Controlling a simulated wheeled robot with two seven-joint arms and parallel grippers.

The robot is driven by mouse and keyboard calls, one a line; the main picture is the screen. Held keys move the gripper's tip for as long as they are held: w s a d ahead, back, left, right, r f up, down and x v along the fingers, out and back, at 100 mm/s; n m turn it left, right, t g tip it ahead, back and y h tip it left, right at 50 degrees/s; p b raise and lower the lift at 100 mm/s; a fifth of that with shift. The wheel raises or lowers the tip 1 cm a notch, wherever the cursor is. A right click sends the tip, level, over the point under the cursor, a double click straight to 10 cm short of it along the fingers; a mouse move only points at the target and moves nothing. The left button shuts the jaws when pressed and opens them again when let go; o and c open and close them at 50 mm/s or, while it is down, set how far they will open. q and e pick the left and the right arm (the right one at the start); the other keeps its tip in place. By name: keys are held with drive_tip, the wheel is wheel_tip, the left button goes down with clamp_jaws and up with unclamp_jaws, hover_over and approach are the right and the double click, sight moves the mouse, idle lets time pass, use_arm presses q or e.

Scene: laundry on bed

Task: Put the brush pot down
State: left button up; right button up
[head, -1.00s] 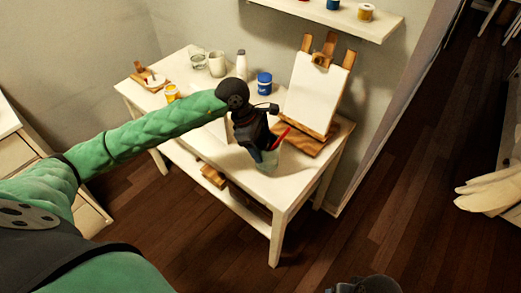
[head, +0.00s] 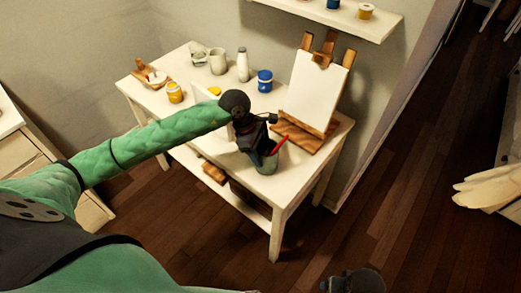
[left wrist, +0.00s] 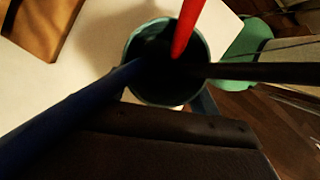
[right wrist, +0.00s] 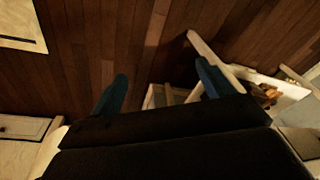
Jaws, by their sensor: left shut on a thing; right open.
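The brush pot (head: 268,163) is a greenish cup at the near corner of the white table (head: 295,178). A red brush (head: 280,145) leans out of it. My left gripper (head: 262,156) is shut on the pot. The pot is over or on the tabletop; I cannot tell if its base touches. My right gripper (right wrist: 160,88) is open and empty, over the floor; it shows partly at the bottom of the head view (head: 355,281).
A wooden easel with a white canvas (head: 313,92) stands just behind the pot. A blue jar (head: 265,81), a white bottle (head: 243,65), a mug (head: 218,62) and a yellow jar (head: 175,93) stand farther back. A wall shelf (head: 330,17) hangs above.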

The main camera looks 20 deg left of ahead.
use_arm(q)
drive_tip(key=shift+f, duration=0.1)
use_arm(e)
drive_tip(key=shift+s+r, duration=0.1)
drive_tip(key=shift+r, duration=0.25)
use_arm(q)
drive_tip(key=o, duration=1)
use_arm(e)
drive_tip(key=shift+r, duration=0.3)
use_arm(q)
drive_tip(key=shift+r, duration=0.2)
drive_tip(key=shift+a+r, duration=0.15)
drive_tip(key=shift+r, duration=0.1)
drive_tip(key=b+v, duration=0.3)
drive_tip(key=v, duration=0.8)
drive_tip(key=shift+b, duration=0.35)
use_arm(e)
drive_tip(key=shift+s+a+r+t+y, duration=0.15)
drive_tip(key=shift+a+r+t+y, duration=0.25)
drive_tip(key=shift+a+r, duration=0.8)
